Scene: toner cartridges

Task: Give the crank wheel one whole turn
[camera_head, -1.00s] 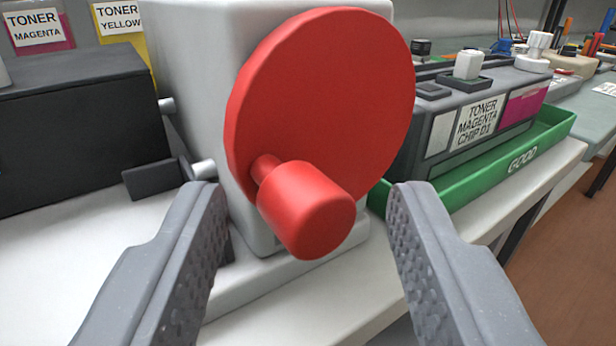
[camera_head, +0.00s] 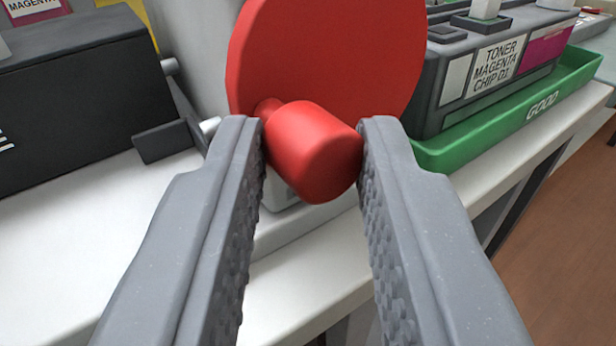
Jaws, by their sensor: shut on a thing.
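The red crank wheel (camera_head: 325,50) stands upright on the front of a pale grey housing (camera_head: 190,50), its top cut off by the picture's edge. Its red handle knob (camera_head: 315,150) sticks out toward me from the lower left part of the disc. My gripper (camera_head: 312,150) is shut on the knob, with one grey ridged finger on its left side and one on its right. The knob sits between the fingertips.
A black box (camera_head: 70,110) with a small dark tab (camera_head: 165,142) stands left of the housing. At right, a toner cartridge (camera_head: 490,65) lies in a green tray (camera_head: 500,120) marked GOOD. The white bench top (camera_head: 90,250) is clear at front left, and its front edge runs along the lower right.

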